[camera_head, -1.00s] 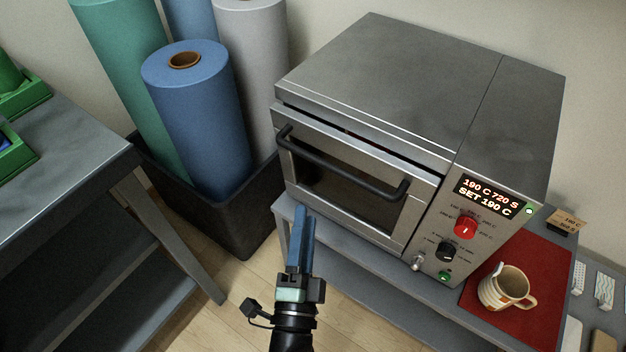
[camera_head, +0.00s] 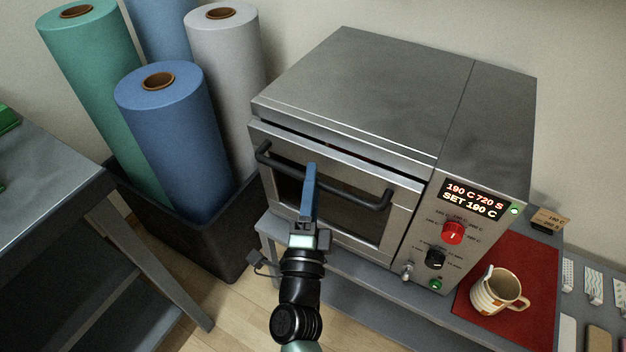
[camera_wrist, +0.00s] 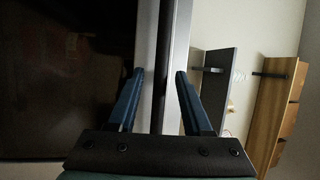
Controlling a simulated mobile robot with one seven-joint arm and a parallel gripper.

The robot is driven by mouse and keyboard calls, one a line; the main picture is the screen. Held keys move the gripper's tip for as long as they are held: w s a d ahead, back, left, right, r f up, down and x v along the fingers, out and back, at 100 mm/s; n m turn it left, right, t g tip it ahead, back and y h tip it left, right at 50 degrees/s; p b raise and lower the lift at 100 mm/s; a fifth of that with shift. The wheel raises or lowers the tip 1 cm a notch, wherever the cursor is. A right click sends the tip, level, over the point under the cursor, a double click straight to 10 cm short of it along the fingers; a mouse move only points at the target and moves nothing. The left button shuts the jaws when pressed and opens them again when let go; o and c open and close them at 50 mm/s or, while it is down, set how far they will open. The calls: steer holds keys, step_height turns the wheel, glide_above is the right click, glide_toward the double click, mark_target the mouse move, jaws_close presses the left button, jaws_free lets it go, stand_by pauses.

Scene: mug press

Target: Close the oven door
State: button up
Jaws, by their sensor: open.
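The steel oven (camera_head: 390,90) stands on a grey table. Its door (camera_head: 400,215), with a dark window and black bar handle (camera_head: 350,193), is nearly upright. A thin dark gap shows along its top edge, so it looks slightly ajar. My gripper (camera_head: 312,168) is in front of the door, its blue fingers overlapping the handle's middle in the head view. I cannot tell whether it touches. In the wrist view my gripper (camera_wrist: 159,75) has its fingers apart, with a pale metal strip (camera_wrist: 176,65) behind them and dark surface to the left. Nothing is held.
A control panel (camera_head: 453,232) with knobs and a lit display is right of the door. A mug (camera_head: 500,290) stands on a red mat (camera_head: 523,255). A dark bin (camera_head: 225,250) of rolls is left of the oven, beside another table (camera_head: 60,180).

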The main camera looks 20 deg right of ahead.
steer(key=shift+w+d+r, duration=0.1)
steer(key=shift+w+d, duration=0.1)
steer(key=shift+w, duration=0.1)
jaws_close()
stand_by(1.3)
